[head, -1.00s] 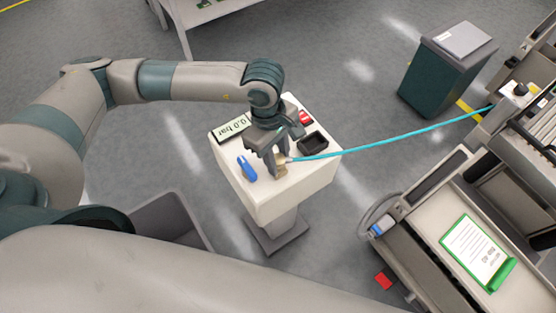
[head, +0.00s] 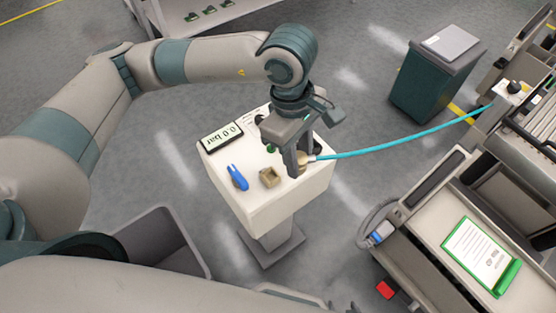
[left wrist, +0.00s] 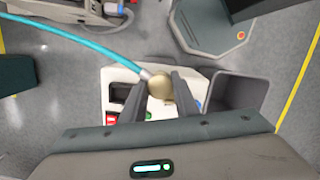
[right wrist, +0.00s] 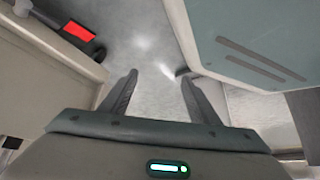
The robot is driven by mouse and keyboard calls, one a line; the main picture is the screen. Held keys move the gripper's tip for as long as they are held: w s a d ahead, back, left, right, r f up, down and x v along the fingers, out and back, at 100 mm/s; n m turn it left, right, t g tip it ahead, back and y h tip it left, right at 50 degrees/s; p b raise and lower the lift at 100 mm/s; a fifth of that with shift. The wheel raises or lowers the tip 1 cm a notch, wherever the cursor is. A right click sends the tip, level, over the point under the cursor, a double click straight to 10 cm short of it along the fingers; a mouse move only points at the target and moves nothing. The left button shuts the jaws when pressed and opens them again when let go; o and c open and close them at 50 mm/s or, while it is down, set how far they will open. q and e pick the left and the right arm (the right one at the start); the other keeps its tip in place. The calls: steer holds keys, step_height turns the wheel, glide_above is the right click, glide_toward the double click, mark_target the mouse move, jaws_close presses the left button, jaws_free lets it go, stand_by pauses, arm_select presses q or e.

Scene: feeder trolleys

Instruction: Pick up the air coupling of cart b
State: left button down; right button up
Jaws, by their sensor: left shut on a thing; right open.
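My left gripper (head: 299,168) is shut on a round brass air coupling (left wrist: 160,87) at the end of a teal hose (head: 400,144). It holds the coupling above the right part of a white pedestal top (head: 268,204). A small brass block (head: 269,178) sits on the pedestal, apart from the coupling. The hose runs right to a fitting on a cart (head: 512,90). I cannot read which cart is b. My right gripper (right wrist: 158,76) is open and empty above the floor in the right wrist view.
The pedestal carries a display (head: 222,136) reading 0.0 bar and a blue clip-like piece (head: 237,178). A dark green cabinet (head: 430,88) stands behind right. A cart with a green clipboard (head: 480,250) is at the lower right. A grey bin (head: 165,240) is left of the pedestal.

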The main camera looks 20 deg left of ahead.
arm_select(q)
steer(key=shift+s+d+r+b, duration=0.2)
steer(key=shift+d+r, duration=0.3)
steer(key=shift+d, duration=0.3)
steer(key=shift+s+d+r+b, duration=0.2)
steer(key=shift+d+r, duration=0.3)
steer(key=shift+d, duration=0.3)
steer(key=shift+s+d+r+b, duration=0.2)
steer(key=shift+d+r, duration=0.3)
steer(key=shift+d, duration=0.3)
arm_select(e)
steer(key=w+a+r+t, duration=0.1)
steer(key=w+a+r, duration=0.1)
steer(key=w, duration=0.3)
steer(key=shift+r+t, duration=0.25)
steer(key=shift+t, duration=0.15)
arm_select(q)
steer(key=shift+r, duration=0.2)
steer(key=shift+r, duration=1.3)
arm_select(e)
steer(key=shift+f, duration=0.2)
steer(key=shift+s, duration=0.1)
